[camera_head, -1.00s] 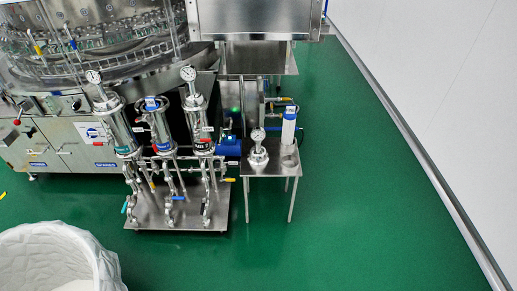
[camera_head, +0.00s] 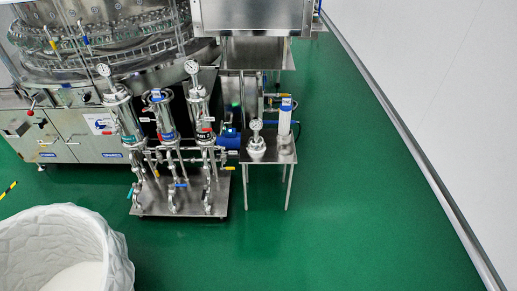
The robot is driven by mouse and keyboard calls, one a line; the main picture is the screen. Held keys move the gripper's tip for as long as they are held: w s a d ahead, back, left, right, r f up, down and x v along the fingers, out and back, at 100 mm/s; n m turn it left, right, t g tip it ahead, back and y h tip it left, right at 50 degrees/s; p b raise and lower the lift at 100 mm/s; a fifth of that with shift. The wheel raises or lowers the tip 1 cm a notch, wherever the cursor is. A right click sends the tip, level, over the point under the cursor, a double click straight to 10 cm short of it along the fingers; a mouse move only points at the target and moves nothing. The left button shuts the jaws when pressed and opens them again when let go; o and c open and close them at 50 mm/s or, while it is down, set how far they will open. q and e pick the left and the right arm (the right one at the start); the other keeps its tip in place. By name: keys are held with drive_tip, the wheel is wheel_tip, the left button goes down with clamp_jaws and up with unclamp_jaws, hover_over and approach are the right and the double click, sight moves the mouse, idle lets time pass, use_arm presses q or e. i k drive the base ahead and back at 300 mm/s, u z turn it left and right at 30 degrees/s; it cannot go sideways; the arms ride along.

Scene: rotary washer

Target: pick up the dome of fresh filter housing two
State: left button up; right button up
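A metal dome (camera_head: 257,149) with a round pressure gauge on top stands on a small steel side table (camera_head: 271,160), right of the filter stand. Three upright filter housings stand on the stand. The left housing (camera_head: 122,112) and the right housing (camera_head: 201,112) carry gauges on top. The middle housing (camera_head: 163,118) has no gauge, and a blue-marked top shows at its upper end. Which housing the dome belongs to cannot be read at this size. Neither of my grippers is in view.
A white cartridge (camera_head: 285,118) with a blue cap stands behind the dome on the table. The rotary washer (camera_head: 75,135) fills the left back. A white-lined bin (camera_head: 115,255) is at the lower left. Green floor (camera_head: 340,190) is clear in front and right, up to the white wall.

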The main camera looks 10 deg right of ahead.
sight(256, 144)
drive_tip(key=u, duration=0.95)
drive_tip(key=i, duration=0.85)
drive_tip(key=z, duration=0.4)
